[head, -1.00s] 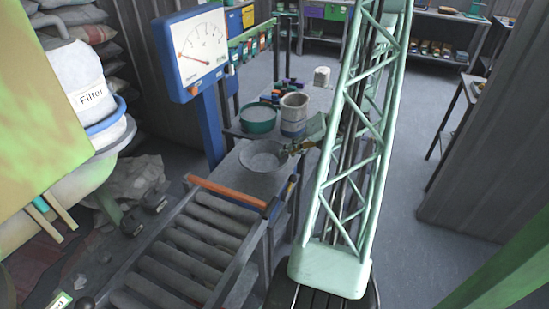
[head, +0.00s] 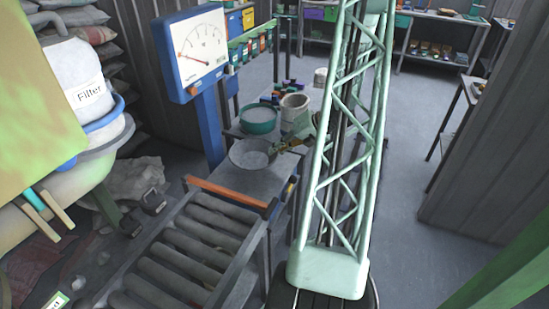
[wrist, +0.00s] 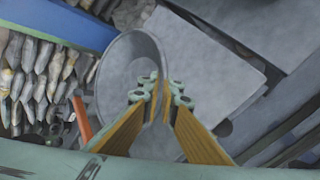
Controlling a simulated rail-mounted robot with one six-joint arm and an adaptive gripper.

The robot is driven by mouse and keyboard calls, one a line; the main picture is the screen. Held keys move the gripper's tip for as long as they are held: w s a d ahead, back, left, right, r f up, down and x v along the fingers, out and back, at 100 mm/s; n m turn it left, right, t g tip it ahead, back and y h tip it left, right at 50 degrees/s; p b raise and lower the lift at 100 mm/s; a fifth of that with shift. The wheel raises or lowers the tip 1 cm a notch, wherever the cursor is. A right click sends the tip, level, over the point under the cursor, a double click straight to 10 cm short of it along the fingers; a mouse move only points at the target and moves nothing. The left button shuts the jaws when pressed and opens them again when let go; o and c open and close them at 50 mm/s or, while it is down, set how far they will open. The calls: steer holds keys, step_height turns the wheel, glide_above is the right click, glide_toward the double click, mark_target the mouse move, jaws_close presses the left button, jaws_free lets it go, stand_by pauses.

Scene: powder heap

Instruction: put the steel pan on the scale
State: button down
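The steel pan (head: 246,155) is a shallow grey round dish, seen beside the blue column in the head view. My gripper (head: 280,148) is at its right side. In the wrist view the yellow fingers (wrist: 160,92) are close together on the rim of the pan (wrist: 112,75), which looks tilted there. The scale has a blue column (head: 209,125), a white dial (head: 203,55) and a flat grey platform (head: 262,182). The pan is over the platform's far part; whether it touches cannot be told. The platform also shows in the wrist view (wrist: 205,60).
A green bowl (head: 258,127) and a white bucket (head: 294,101) stand just behind the pan, with small coloured items nearby. A roller conveyor (head: 205,233) with an orange end bar lies in front of the platform. The platform's near part is bare.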

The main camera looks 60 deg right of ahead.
steer(key=shift+w+f+b, duration=0.1)
steer(key=shift+f+b, duration=0.5)
steer(key=shift+f, duration=1.2)
steer(key=shift+f, duration=0.1)
steer(key=c, duration=3.4)
jaws_free()
steer(key=o, duration=0.5)
steer(key=shift+p+v, duration=1.55)
steer(key=shift+v, duration=4.55)
steer(key=shift+w, duration=0.1)
